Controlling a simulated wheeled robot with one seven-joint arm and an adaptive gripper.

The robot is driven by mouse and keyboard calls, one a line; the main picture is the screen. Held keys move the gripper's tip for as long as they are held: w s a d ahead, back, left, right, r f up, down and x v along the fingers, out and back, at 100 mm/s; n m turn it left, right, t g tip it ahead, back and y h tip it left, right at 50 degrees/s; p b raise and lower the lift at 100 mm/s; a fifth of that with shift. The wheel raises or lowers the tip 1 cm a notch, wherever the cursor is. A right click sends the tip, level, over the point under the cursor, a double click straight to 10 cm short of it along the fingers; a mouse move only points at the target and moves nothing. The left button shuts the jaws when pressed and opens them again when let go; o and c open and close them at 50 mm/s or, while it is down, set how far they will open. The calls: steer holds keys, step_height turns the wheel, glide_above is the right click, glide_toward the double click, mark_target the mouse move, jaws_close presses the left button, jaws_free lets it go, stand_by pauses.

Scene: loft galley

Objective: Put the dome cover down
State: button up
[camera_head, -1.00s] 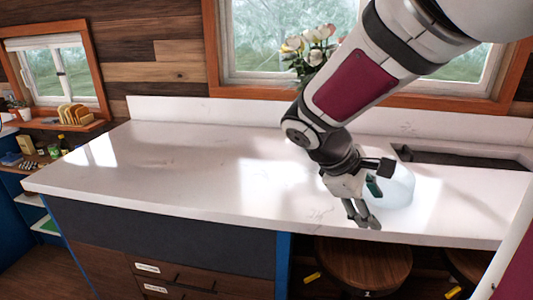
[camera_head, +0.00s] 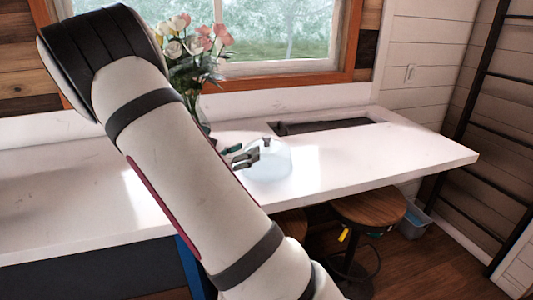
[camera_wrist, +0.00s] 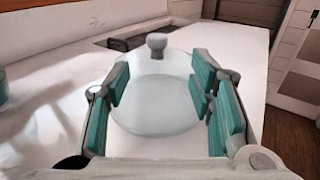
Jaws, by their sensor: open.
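The dome cover (camera_head: 272,165) is a clear, pale dome with a dark grey knob on top. It stands upright on the white countertop (camera_head: 350,160), close to the sink. In the wrist view, the dome cover (camera_wrist: 155,95) lies just beyond and between the teal finger pads, with its knob above them. My gripper (camera_head: 247,155) is open at the dome's left side, and it also shows in the wrist view (camera_wrist: 157,85). The pads stand apart with the dome between or just past them; contact cannot be told. My arm hides part of the counter in the head view.
A dark sunken sink (camera_head: 320,126) lies behind the dome. A vase of pink and white flowers (camera_head: 190,50) stands at the back left. Counter to the dome's right is clear up to its edge. A wooden stool (camera_head: 368,208) stands below.

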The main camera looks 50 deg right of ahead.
mark_target(264, 139)
steer(key=d, duration=0.6)
steer(key=shift+w+f, duration=0.1)
steer(key=shift+f, duration=0.05)
steer(key=shift+w+d+r+p, duration=0.2)
steer(key=shift+d+p, duration=0.1)
steer(key=shift+d, duration=1.05)
steer(key=shift+w+d+r+p, duration=0.15)
steer(key=shift+d+p, duration=0.15)
steer(key=shift+d, duration=1)
steer(key=shift+f, duration=0.1)
jaws_close()
